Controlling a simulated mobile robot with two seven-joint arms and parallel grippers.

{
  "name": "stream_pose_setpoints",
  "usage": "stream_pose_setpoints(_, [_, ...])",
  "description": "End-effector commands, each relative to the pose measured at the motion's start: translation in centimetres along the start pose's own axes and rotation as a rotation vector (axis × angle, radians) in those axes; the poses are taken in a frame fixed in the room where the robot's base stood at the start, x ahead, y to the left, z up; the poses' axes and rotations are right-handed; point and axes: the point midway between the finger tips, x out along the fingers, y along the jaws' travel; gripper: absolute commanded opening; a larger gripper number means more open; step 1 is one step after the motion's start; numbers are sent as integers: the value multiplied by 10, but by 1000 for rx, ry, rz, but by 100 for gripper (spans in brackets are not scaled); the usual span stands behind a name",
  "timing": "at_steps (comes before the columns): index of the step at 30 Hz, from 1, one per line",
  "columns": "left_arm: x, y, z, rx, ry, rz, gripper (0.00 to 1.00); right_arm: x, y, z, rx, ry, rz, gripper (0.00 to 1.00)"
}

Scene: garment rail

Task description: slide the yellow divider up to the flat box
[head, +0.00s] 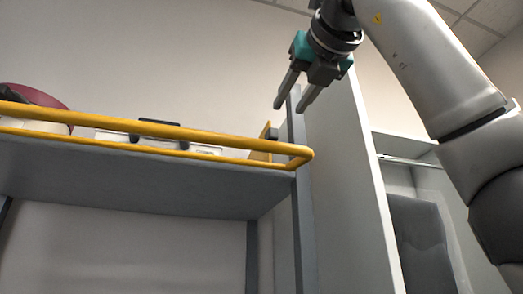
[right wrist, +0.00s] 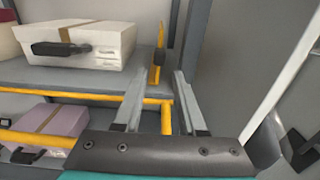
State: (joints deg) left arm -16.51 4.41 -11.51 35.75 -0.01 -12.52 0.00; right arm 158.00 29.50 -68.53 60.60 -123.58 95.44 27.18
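The yellow divider (right wrist: 157,58) is a thin upright plate with a dark knob, standing on the upper shelf right of the pale flat box (right wrist: 112,38), with a gap between them. In the head view the divider (head: 261,155) shows partly behind the rail at the shelf's right end, and the box (head: 203,151) is mostly hidden by the rail. My right gripper (head: 292,106) is open and empty, above and right of the shelf end. In the right wrist view its fingertips (right wrist: 161,74) point toward the divider, apart from the box. My left gripper is out of view.
A yellow rail (head: 225,138) runs along the shelf's front. A maroon round thing (head: 38,97) is at the far left. A grey post (head: 299,170) and a tall pale panel (head: 345,180) stand right of the shelf. A purple box (right wrist: 50,125) is on the lower shelf.

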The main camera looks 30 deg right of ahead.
Motion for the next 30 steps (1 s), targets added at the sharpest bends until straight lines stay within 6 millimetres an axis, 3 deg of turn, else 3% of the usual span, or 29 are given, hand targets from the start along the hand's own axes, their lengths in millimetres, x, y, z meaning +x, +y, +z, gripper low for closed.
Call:
stream_pose_setpoints(8, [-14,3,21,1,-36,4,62,44,-1,1,0,6,-2,40])
stream_pose_setpoints(21, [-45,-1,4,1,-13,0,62,131,0,2,-1,3,-2,40])
stream_pose_setpoints(30, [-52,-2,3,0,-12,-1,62,150,0,0,0,0,-1,40])
